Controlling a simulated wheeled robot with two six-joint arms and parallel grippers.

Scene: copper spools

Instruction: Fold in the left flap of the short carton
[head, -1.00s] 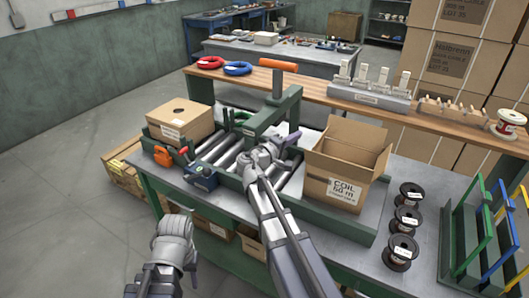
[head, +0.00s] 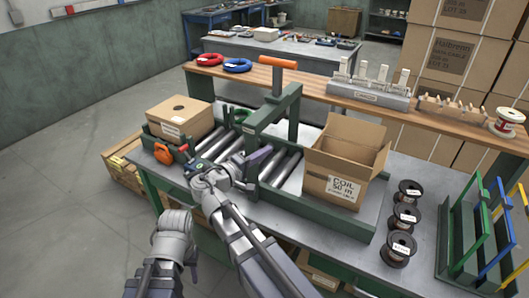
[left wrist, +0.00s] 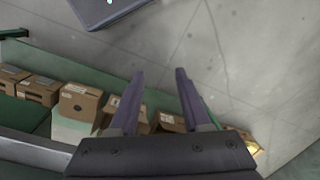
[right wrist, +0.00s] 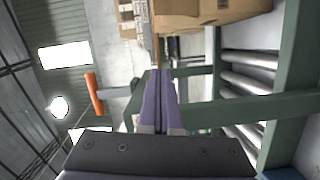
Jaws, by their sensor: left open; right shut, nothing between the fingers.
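The open carton (head: 331,175), labelled "COIL 50 m", stands upright at the right end of the roller bench, with raised flaps at its top. A lower, closed carton (head: 180,119) with a round hole in its top sits at the left end. I cannot tell from size alone which is the short one. My right gripper (head: 260,156) is over the rollers by the green frame, left of the open carton and apart from it. Its fingers (right wrist: 160,75) are together and empty. My left gripper (left wrist: 160,73) is open and empty, low at the bench's front; its fingertips are unclear in the head view.
A green frame with an orange handle (head: 278,63) rises over the rollers between the two cartons. Dark spools (head: 398,248) and a coloured rack (head: 485,235) stand on the right. An orange tool (head: 163,153) lies by the closed carton. Boxes (left wrist: 78,103) sit below the bench.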

